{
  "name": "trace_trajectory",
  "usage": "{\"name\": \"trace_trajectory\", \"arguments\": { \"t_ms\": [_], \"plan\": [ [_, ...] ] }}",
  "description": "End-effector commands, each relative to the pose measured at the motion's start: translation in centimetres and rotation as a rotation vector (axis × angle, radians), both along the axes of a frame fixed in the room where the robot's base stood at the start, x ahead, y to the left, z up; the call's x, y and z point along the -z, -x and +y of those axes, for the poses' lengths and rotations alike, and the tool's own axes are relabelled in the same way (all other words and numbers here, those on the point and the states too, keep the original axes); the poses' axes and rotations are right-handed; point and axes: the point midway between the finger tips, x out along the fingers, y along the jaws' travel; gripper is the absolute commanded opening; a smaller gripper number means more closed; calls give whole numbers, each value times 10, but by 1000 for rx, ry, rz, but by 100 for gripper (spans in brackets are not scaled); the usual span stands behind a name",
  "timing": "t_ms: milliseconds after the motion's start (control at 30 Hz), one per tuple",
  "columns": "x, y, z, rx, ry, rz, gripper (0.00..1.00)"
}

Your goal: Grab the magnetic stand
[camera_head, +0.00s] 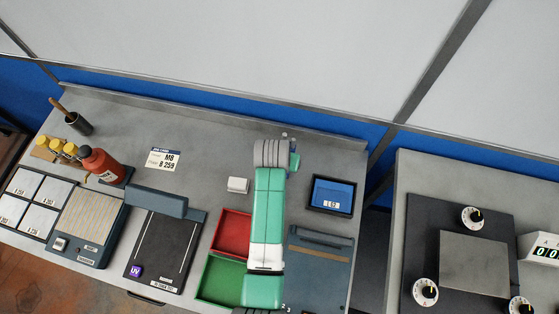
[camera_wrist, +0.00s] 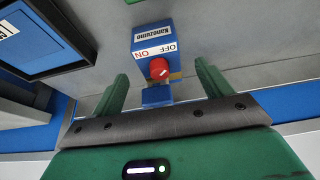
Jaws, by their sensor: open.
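The magnetic stand (camera_wrist: 152,42) shows in the wrist view as a blue block with a white name label, an ON/OFF plate and a red knob. My gripper (camera_wrist: 163,70) is open, with one green finger to the left and one to the right of the stand's near end. A gap shows on both sides, and I see no contact. The bench surface lies around the stand. In the head view my arm reaches toward the back edge of the bench, and I cannot make out the stand there.
A black-framed tray with a blue inset (camera_head: 332,194) stands right of my arm. A small white block (camera_head: 238,185) and red (camera_head: 233,232) and green (camera_head: 220,277) bins are to its left. A raised rim (camera_head: 215,118) runs along the back. Bare bench lies around the white block.

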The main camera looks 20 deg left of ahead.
Motion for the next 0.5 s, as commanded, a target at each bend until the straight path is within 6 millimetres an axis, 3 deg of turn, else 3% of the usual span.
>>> {"name": "trace_trajectory", "arguments": {
  "t_ms": [167, 400, 500],
  "plan": [
    [13, -5, 1, 0, 1, -1, 78],
    [51, -19, 2, 0, 0, -1, 78],
    [54, -21, 3, 0, 0, -2, 78]
  ]
}}
